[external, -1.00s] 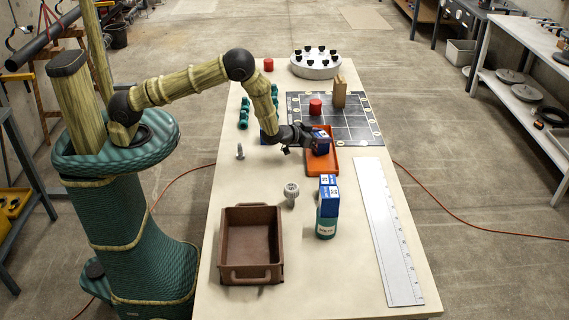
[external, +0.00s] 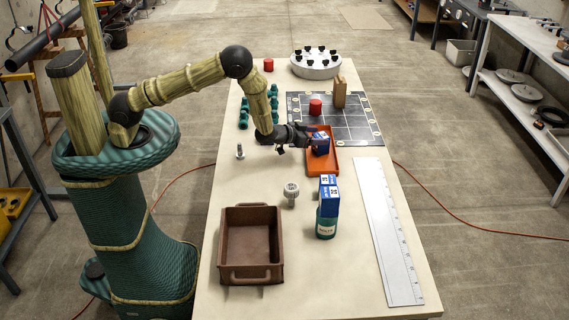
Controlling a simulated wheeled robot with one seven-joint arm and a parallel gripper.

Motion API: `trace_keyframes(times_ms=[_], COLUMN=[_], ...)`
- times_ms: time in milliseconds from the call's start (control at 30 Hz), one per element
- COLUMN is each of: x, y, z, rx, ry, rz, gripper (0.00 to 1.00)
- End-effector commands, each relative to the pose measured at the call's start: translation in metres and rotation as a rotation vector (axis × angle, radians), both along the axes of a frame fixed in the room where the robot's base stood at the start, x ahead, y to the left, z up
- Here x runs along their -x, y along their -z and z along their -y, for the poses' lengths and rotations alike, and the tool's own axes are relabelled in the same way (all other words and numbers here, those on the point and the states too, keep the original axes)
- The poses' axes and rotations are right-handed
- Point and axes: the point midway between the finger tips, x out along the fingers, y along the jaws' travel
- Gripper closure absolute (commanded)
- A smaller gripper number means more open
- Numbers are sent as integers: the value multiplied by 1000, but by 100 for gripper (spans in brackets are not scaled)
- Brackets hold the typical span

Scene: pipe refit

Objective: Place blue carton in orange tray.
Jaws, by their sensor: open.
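A brown bin (external: 232,218) stands at the front left. A white ruler (external: 388,230) lies along the right edge. Bolts stand left of centre.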

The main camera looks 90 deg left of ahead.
Motion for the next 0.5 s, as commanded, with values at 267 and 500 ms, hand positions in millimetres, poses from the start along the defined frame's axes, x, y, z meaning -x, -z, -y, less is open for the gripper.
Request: trace_keyframes(times_ms=[267,500], x=[38,70], y=[-12,-23], z=[16,30], rx=[1,0], ry=[1,1], rz=[-1,0], gripper=[31,31])
